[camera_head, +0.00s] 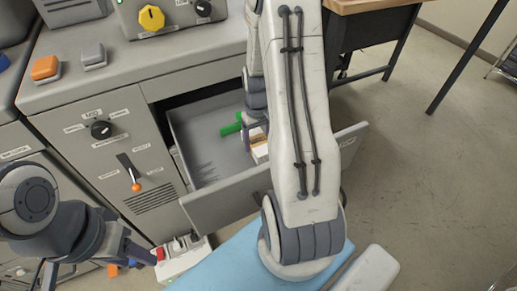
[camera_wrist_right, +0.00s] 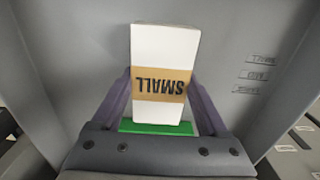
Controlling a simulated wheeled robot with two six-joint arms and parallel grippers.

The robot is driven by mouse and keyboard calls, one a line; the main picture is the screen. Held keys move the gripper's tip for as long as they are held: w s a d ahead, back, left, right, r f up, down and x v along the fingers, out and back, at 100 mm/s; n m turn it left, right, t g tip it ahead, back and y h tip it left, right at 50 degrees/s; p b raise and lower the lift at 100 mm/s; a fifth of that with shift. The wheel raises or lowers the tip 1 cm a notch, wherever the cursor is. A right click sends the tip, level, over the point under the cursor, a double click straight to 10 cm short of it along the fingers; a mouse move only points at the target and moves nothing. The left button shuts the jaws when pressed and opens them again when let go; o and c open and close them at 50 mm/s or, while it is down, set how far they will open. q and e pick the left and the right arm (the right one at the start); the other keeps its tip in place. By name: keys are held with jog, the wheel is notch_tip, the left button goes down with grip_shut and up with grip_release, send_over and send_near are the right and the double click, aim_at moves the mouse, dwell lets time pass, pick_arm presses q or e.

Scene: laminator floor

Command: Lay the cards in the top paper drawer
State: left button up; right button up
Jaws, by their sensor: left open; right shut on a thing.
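The top paper drawer (camera_head: 205,125) is pulled out of the grey cabinet, and its inside is visible from above. My right gripper (camera_wrist_right: 160,100) is shut on a stack of white cards (camera_wrist_right: 165,55) with a brown band reading SMALL. In the head view the cards (camera_head: 259,150) are inside the drawer's outline, toward its right side, partly hidden by my right arm. I cannot tell whether they touch the drawer floor. My left gripper (camera_head: 139,256) is open and empty, low at the left, outside the drawer.
A green piece (camera_head: 230,129) shows beside the cards; its green edge (camera_wrist_right: 155,127) is also in the wrist view. A white power strip (camera_head: 182,258) with a red part is near my left gripper. The cabinet top (camera_head: 150,70) carries orange and grey buttons. Open floor (camera_head: 430,170) lies right.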

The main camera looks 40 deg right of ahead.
aim_at(258, 149)
jog(key=shift+f, duration=1.8)
jog(key=o, duration=1.5)
jog(key=shift+f, duration=0.15)
jog(key=shift+c, duration=0.2)
notch_tip(258, 149, up, 12)
jog(key=shift+r, duration=0.2)
jog(key=a+r+n, duration=0.3)
jog(key=a, duration=0.9)
jog(key=s+a+r+n, duration=0.1)
jog(key=s+a, duration=0.2)
jog(key=a, duration=0.2)
jog(key=s+a+r+n, duration=0.1)
jog(key=s+a+n, duration=0.1)
jog(key=a, duration=0.3)
jog(key=s+a+r+n, duration=0.1)
jog(key=s+a, duration=0.3)
jog(key=a, duration=0.1)
jog(key=shift+s+a+r+n+y, duration=0.15)
jog(key=shift+a+r+n+y, duration=0.15)
jog(key=shift+r+y, duration=0.1)
jog(key=s+a+n, duration=0.2)
jog(key=s+a, duration=0.1)
jog(key=s, duration=0.4)
jog(key=shift+r, duration=0.25)
